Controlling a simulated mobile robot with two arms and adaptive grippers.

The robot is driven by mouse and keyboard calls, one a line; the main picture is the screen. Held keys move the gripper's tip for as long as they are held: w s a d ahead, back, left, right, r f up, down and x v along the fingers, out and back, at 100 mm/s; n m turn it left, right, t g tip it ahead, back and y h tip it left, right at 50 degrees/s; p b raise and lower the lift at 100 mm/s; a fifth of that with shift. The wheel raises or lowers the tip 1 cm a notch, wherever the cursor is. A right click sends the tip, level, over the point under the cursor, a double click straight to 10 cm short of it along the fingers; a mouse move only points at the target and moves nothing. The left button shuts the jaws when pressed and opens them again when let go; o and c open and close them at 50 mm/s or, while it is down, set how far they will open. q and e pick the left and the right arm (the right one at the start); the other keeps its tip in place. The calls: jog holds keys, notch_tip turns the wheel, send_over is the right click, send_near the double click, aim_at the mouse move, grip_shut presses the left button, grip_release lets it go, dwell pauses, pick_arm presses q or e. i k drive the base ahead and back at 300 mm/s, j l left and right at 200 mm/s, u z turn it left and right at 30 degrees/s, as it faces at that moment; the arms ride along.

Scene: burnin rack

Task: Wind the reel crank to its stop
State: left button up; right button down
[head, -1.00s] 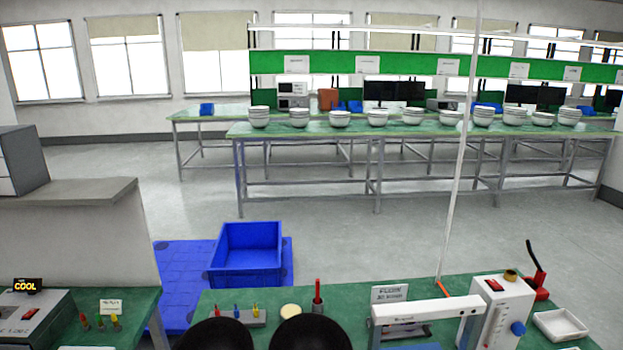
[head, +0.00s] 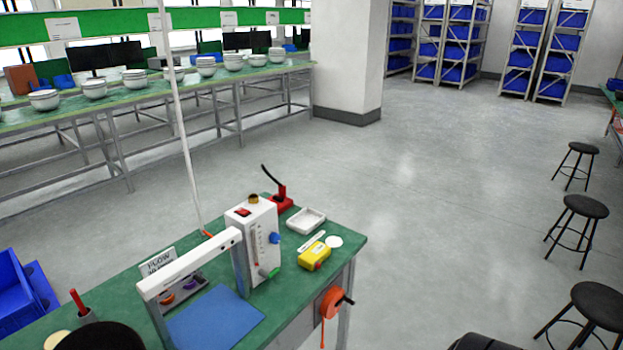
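An orange reel (head: 331,301) with a dark crank handle (head: 345,298) is mounted at the right end of the green-topped bench, beside its leg. An orange strap or cord hangs down from the reel. The stop cannot be made out at this size. Neither of my grippers shows in the head view.
On the green bench (head: 352,240) stand a white flow unit (head: 252,240), a white frame over a blue mat (head: 215,318), a yellow device (head: 314,256), a white tray (head: 306,220) and a red lever tool (head: 281,200). Black stools (head: 585,207) stand right. The floor between is clear.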

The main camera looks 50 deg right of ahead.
aim_at(332, 302)
jog(key=z, duration=1.7)
